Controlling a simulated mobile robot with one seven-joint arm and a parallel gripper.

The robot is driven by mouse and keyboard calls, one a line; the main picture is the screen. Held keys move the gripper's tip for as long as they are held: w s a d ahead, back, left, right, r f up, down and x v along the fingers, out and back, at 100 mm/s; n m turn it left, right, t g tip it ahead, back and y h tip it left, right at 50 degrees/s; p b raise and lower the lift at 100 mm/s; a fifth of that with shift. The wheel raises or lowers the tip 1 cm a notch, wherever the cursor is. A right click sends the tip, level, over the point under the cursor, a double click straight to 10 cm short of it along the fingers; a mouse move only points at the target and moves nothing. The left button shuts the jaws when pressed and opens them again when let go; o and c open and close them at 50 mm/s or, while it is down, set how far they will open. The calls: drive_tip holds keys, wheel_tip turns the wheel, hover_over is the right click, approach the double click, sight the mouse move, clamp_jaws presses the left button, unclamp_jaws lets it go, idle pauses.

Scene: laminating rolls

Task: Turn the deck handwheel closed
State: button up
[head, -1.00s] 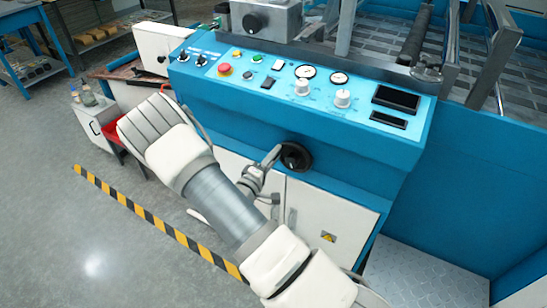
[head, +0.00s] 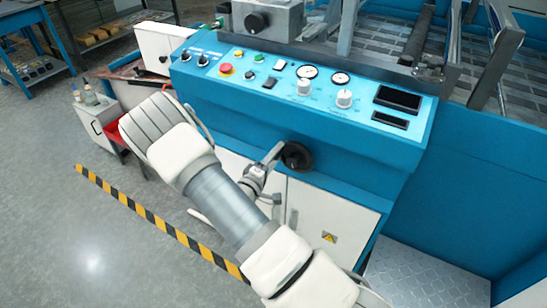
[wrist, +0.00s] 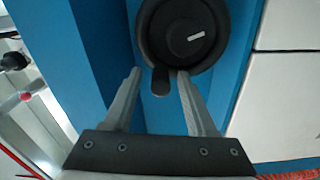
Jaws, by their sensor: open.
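A black handwheel (head: 296,156) sits on the front face of the blue console. In the wrist view the wheel (wrist: 198,22) shows as a dark disc with a white mark on its hub. A short dark handle (wrist: 160,82) stands out at its rim. My gripper (head: 274,156) is at the left side of the wheel in the head view. In the wrist view my gripper (wrist: 159,74) is open, with one finger on each side of the handle. Gaps seem to show beside the handle; I cannot tell whether a finger touches the wheel.
The blue console (head: 350,145) carries a red button (head: 226,70), gauges, knobs and dark displays on top. White cabinet doors (head: 335,212) lie below the wheel. A small white cabinet (head: 95,118) stands at the left. Striped tape (head: 140,212) marks the floor, which is clear at the left.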

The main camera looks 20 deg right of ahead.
drive_tip(key=p+v, duration=0.1)
drive_tip(key=v, duration=1.6)
drive_tip(key=shift+s+a+p, duration=0.2)
drive_tip(key=shift+p, duration=0.1)
drive_tip(key=shift+f, duration=0.1)
drive_tip(key=s+d+r+m+g+y, duration=0.35)
drive_tip(key=s+r+g, duration=0.25)
drive_tip(key=r, duration=0.2)
drive_tip(key=s+d+r+m+g+y, duration=0.35)
drive_tip(key=s+r+g, duration=0.25)
drive_tip(key=r, duration=0.2)
drive_tip(key=s+a+r+t+y+p, duration=0.1)
drive_tip(key=r+p, duration=0.3)
drive_tip(key=r, duration=0.4)
drive_tip(key=s+a+r+t+y+p, duration=0.2)
drive_tip(key=r+p, duration=0.3)
drive_tip(key=r, duration=0.3)
drive_tip(key=s+a+r+n+t+y+p, duration=0.1)
drive_tip(key=s+r+t+y+p, duration=0.1)
drive_tip(key=r, duration=0.7)
drive_tip(key=t+y+p, duration=0.1)
drive_tip(key=y+p, duration=0.1)
drive_tip(key=p, duration=0.1)
drive_tip(key=shift+a+t, duration=0.3)
